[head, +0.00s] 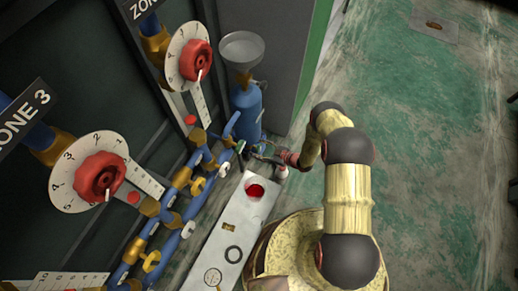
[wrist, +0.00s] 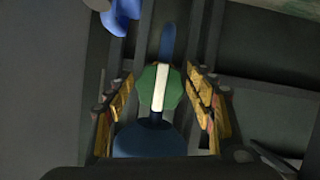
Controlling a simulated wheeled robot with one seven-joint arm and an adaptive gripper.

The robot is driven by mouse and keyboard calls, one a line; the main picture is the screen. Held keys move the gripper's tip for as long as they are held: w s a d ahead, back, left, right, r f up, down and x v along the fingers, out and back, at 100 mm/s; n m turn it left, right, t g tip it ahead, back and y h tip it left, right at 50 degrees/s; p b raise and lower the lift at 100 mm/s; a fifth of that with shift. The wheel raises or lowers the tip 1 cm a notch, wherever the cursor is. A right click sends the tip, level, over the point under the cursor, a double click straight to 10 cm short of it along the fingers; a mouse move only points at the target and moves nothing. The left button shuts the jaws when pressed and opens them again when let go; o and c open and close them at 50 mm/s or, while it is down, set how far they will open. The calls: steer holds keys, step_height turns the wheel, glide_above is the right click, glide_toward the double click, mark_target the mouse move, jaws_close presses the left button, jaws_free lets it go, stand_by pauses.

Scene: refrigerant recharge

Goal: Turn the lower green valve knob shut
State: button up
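The green valve knob (wrist: 159,88) is in the middle of the wrist view. It is faceted, with a white stripe that runs up and down the picture, in line with the blue pipe (wrist: 167,40) behind it. My gripper (wrist: 163,100) is open, with one gold-padded finger on each side of the knob. A gap shows between the knob and each pad. In the head view my gripper (head: 264,151) is low beside the foot of the blue cylinder (head: 246,103). The knob is too small there to make out clearly.
A panel on the left carries red knobs on round dials (head: 99,177) and (head: 195,60). A pale board (head: 213,254) with a red round part (head: 255,190) lies near my arm. Green floor (head: 430,130) is open at right.

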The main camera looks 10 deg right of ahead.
steer(key=c, duration=0.9)
steer(key=m+g+y, duration=0.1)
steer(key=m, duration=0.2)
steer(key=shift+g, duration=0.4)
steer(key=m+g+y, duration=0.1)
steer(key=m, duration=0.2)
steer(key=shift+g+y, duration=0.3)
steer(key=shift+y, duration=0.1)
steer(key=m+g+y, duration=0.1)
steer(key=m, duration=0.2)
steer(key=shift+f+m+y, duration=0.1)
steer(key=shift+m+y, duration=1)
steer(key=shift+m, duration=0.9)
steer(key=o, duration=1.2)
steer(key=shift+g, duration=0.4)
